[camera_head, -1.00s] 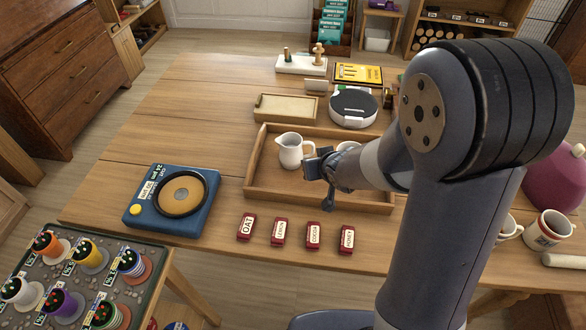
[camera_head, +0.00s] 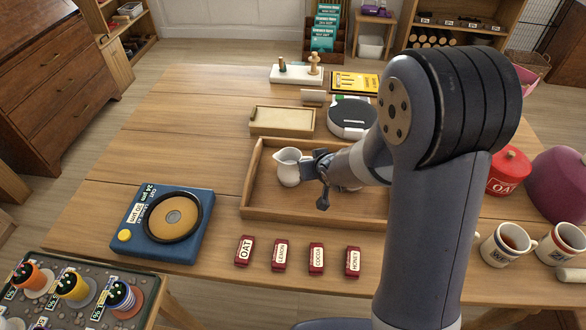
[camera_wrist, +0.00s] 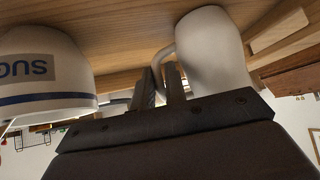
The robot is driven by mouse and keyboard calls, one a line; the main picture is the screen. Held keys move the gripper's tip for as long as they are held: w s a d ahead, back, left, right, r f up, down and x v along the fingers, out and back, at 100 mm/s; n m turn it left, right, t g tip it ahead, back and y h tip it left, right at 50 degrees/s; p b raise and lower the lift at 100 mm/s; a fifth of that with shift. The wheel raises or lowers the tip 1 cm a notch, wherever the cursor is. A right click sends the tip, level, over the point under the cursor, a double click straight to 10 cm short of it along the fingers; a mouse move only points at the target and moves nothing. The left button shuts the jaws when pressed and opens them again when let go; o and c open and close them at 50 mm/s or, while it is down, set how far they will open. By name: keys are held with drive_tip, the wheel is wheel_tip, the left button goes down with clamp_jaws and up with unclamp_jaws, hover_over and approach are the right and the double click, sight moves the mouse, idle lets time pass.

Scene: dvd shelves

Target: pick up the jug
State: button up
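The white jug (camera_head: 289,167) stands upright at the left end of the wooden tray (camera_head: 312,215). My gripper (camera_head: 311,166) is at the jug's right side, where the handle is. In the wrist view, which is upside down, the jug (camera_wrist: 213,52) is right of my fingers (camera_wrist: 160,84). The fingers are close together with the thin handle between them, and they look shut on it. The exact contact is partly hidden by the fingers. The jug seems to rest on the tray floor.
A white sugar pot (camera_wrist: 45,75) with blue lettering is close to my fingers on the other side. Mugs (camera_head: 507,244) stand at right.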

clamp_jaws()
drive_tip(key=shift+d, duration=0.1)
idle(0.3)
wheel_tip(320, 180, up, 10)
drive_tip(key=p, duration=0.8)
idle(0.4)
